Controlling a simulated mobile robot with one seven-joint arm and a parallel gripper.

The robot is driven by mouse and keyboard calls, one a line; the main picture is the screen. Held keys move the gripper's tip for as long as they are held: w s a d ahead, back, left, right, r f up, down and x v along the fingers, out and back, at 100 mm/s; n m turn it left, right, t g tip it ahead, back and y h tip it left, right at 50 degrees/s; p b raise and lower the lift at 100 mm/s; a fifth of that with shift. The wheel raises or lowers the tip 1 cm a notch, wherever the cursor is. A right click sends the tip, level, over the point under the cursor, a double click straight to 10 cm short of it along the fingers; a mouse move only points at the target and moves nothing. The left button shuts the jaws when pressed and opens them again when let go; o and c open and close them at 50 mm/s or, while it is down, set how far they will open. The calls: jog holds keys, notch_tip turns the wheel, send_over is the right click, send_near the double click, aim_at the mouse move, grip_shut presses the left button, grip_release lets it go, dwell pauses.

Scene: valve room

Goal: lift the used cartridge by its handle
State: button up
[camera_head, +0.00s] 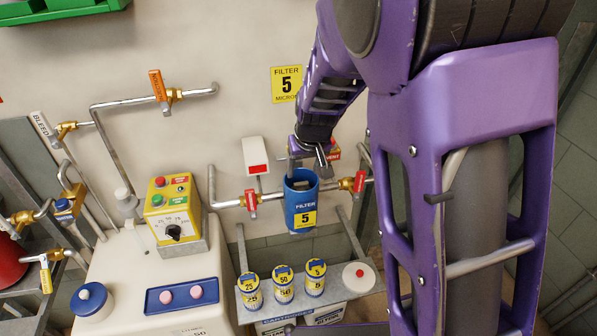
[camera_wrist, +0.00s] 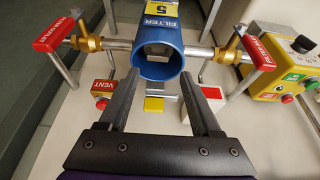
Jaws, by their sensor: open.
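The blue filter housing (camera_head: 301,206) with a yellow "FILTER 5" label stands in the pipe line below my gripper in the head view. In the wrist view the housing (camera_wrist: 170,50) shows its round open mouth, just beyond my fingertips. Something greyish shows inside the mouth, but I cannot clearly make out the used cartridge or its handle. My gripper (camera_wrist: 160,82) is open, with one dark finger on each side of the mouth's near edge. In the head view my gripper (camera_head: 309,158) is just above the housing, and I cannot tell whether it touches.
Red-handled valves (camera_head: 251,203) (camera_head: 359,181) flank the housing. A red VENT tag (camera_wrist: 103,88) is close to the left finger in the wrist view. Labelled cartridges (camera_head: 283,285) stand on a shelf below. A yellow control box (camera_head: 172,211) is to the left.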

aim_at(301, 183)
jog(key=x, duration=0.3)
jog(key=shift+w+f, duration=0.1)
jog(key=shift+f, duration=0.15)
jog(key=b+x, duration=0.4)
jog(key=x, duration=0.1)
jog(key=shift+w+d, duration=0.15)
jog(key=shift+r, duration=0.1)
grip_shut()
dwell(1.0)
